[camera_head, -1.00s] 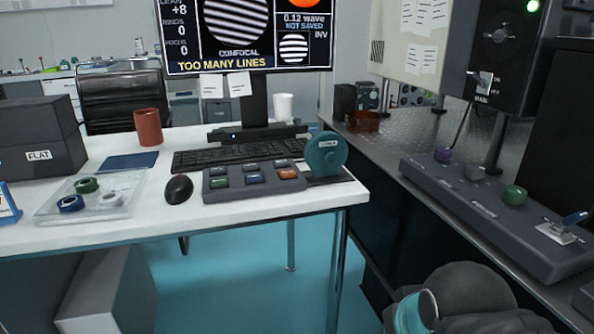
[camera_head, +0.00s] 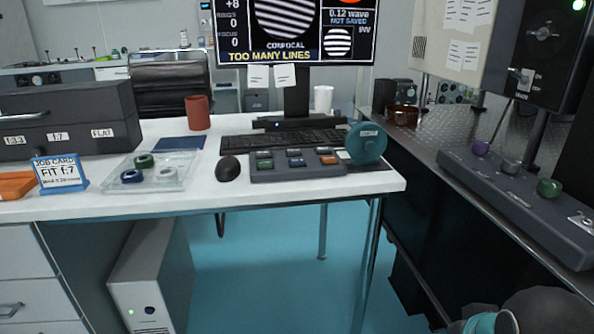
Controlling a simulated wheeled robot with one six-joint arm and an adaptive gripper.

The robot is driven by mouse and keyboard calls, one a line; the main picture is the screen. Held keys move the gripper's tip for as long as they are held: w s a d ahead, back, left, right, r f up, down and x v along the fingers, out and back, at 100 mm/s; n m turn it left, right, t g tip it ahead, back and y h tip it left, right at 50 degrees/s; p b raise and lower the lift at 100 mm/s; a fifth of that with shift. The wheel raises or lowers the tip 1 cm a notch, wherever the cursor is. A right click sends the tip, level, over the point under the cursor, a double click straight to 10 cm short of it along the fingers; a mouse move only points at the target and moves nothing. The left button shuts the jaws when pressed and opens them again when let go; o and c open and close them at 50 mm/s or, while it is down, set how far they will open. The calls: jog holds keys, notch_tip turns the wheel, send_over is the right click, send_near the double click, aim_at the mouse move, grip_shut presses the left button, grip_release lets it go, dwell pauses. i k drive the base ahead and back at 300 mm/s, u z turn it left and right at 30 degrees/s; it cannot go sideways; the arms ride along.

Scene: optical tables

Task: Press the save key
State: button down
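A dark key box (camera_head: 298,164) with several coloured keys lies on the white desk (camera_head: 300,188), in front of the keyboard. Its keys are green, blue, orange and pale; their labels are too small to read, so I cannot tell which is the save key. The monitor (camera_head: 296,30) above reads "NOT SAVED" and "TOO MANY LINES". My gripper is not in view; only a dark and teal part of my arm shows at the lower right, well away from the key box.
A teal round piece (camera_head: 367,145) stands at the key box's right end. A mouse (camera_head: 229,168), clear tray (camera_head: 152,173), job card (camera_head: 59,172) and red cup (camera_head: 198,113) are on the desk. A control bar (camera_head: 515,190) lies on the optical table at right.

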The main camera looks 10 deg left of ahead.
aim_at(299, 161)
jog(key=k, duration=0.5)
jog(key=u, duration=0.65)
jog(key=i, duration=0.5)
jog(key=u, duration=0.05)
